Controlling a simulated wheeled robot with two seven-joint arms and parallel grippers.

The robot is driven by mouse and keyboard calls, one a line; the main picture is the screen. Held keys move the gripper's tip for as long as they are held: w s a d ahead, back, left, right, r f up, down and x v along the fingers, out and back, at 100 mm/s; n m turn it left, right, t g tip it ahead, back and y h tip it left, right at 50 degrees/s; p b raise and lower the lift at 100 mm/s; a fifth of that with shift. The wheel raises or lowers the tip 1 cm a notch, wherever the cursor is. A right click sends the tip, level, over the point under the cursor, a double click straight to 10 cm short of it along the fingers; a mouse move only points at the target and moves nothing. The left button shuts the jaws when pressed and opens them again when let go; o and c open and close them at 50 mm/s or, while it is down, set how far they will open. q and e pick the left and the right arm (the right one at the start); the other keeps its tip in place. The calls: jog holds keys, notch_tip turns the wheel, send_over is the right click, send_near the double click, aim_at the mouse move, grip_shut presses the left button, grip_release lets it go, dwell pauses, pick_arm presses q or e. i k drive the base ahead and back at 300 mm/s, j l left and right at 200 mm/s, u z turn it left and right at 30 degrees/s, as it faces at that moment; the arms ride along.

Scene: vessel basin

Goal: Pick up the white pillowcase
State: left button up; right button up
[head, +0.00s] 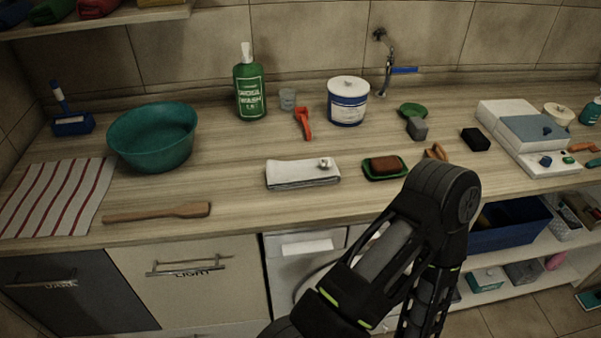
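A folded white cloth (300,176), which looks like the white pillowcase, lies flat on the wooden counter near its front edge, around the middle of the head view. A small pale object (325,164) rests on its right end. One of my arms rises from the bottom, to the right of the cloth and apart from it. Neither of my grippers can be made out in this view.
A green soap dish (372,173) with a brown bar is right of the cloth. A teal basin (158,150), a wooden spatula (150,212) and a striped towel (55,198) are left. A green bottle (249,88) and white tub (348,105) stand behind. The counter directly around the cloth is clear.

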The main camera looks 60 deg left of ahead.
aim_at(294, 174)
jog(key=u, duration=2.45)
jog(key=i+l, duration=0.15)
jog(key=i, duration=0.2)
jog(key=i+l, duration=0.2)
jog(key=i, duration=0.15)
jog(key=z, duration=0.05)
